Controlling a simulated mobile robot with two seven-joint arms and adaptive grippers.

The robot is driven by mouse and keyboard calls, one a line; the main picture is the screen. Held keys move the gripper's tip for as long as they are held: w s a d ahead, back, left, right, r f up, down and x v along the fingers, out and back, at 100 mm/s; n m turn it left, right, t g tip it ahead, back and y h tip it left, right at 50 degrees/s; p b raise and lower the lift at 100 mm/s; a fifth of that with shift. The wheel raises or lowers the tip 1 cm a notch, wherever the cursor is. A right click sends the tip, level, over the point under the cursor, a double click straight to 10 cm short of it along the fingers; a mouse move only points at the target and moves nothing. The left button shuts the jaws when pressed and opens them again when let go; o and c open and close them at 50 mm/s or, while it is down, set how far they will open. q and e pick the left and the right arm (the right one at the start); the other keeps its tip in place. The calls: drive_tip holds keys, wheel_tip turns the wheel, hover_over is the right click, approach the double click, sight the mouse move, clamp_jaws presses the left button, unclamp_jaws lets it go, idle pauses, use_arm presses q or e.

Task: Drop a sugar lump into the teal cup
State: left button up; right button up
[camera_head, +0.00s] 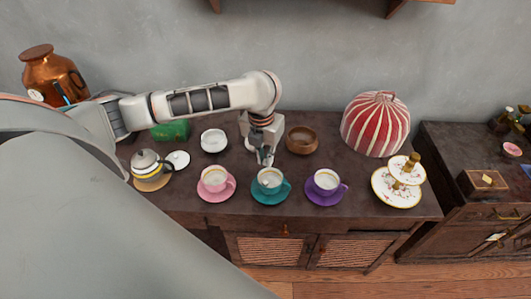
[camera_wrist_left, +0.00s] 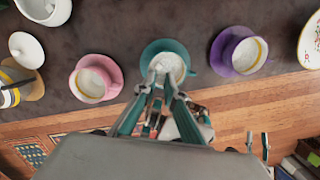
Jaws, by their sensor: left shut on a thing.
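The teal cup (camera_head: 269,182) stands upright on its teal saucer (camera_head: 270,199), in the middle of the row of cups. In the left wrist view the teal cup (camera_wrist_left: 169,65) holds a pale drink. My left gripper (camera_head: 266,161) points down over the cup's far side. Its fingertips (camera_wrist_left: 158,76) are shut on a small whitish sugar lump (camera_wrist_left: 159,68), which overlaps the drink in the wrist view and is hard to make out. Two grey prongs, apparently my right gripper (camera_wrist_left: 257,145), stand apart at the lower right of the wrist view, with nothing seen between them.
A pink cup (camera_head: 214,180) stands left and a purple cup (camera_head: 327,181) right, each on a saucer. A white bowl (camera_head: 213,141), a brown bowl (camera_head: 301,141), a teapot (camera_head: 147,164), a striped red cosy (camera_head: 376,126) and a tiered stand (camera_head: 396,193) surround them. The front strip is clear.

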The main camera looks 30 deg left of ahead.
sight(264, 164)
use_arm(q)
drive_tip(key=shift+f, duration=2.65)
use_arm(e)
drive_tip(key=shift+a, duration=0.35)
use_arm(q)
drive_tip(key=o, duration=0.7)
use_arm(e)
drive_tip(key=shift+d, duration=0.2)
use_arm(q)
drive_tip(key=shift+r, duration=0.15)
drive_tip(key=r, duration=0.4)
drive_tip(key=s+r, duration=0.1)
drive_tip(key=r, duration=0.6)
drive_tip(key=shift+s+d+r, duration=0.1)
drive_tip(key=shift+s+r, duration=0.1)
drive_tip(key=shift+r, duration=0.15)
